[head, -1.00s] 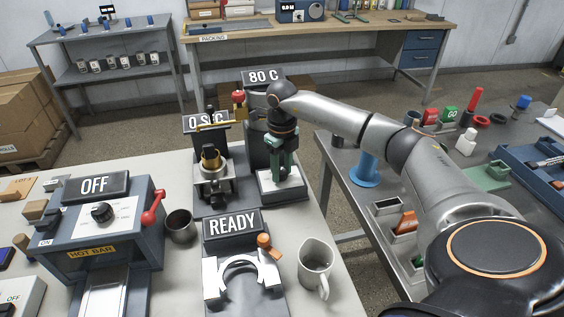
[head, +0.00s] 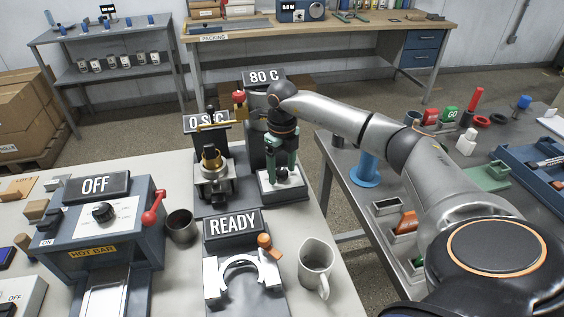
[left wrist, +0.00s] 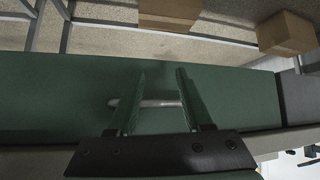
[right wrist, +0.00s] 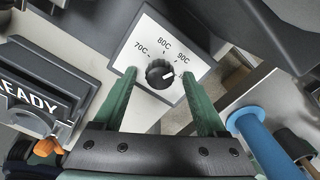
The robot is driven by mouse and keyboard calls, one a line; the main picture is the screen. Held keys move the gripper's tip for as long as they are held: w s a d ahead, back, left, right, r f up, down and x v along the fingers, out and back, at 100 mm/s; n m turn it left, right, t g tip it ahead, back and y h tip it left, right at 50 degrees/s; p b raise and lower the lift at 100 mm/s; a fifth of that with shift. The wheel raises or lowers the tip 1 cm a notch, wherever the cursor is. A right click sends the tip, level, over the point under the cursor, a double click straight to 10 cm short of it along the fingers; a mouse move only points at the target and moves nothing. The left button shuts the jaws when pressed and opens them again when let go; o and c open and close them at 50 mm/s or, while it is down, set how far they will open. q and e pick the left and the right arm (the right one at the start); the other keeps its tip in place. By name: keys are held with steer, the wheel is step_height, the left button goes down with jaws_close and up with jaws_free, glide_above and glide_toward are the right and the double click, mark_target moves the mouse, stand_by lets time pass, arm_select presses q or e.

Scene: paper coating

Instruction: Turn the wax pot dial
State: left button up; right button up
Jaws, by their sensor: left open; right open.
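The wax pot dial (right wrist: 160,73) is a round black knob on a white plate (right wrist: 186,66) marked 70C, 80C and 90C. Its white mark points right, toward the 90C side. The wax pot's sign (head: 263,77) reads 80 C. My right gripper (right wrist: 166,85) is open, with its green fingers on either side of the dial; I cannot tell whether they touch it. In the head view my right gripper (head: 281,176) points down in front of the wax pot. My left gripper (left wrist: 160,75) is open and shows only in the left wrist view, over a dark green surface.
Left of the dial stands a device with a brass cup (head: 211,160). The READY station (head: 232,226) and a grey pitcher (head: 315,267) are nearer. The hot bar box (head: 100,220) is at left. A side table with a blue spool (head: 364,170) is at right.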

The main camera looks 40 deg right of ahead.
mark_target(282, 172)
step_height(282, 172, up, 13)
steer(key=shift+f+b, duration=0.2)
steer(key=shift+b, duration=0.15)
steer(key=shift+f, duration=0.1)
stand_by(0.6)
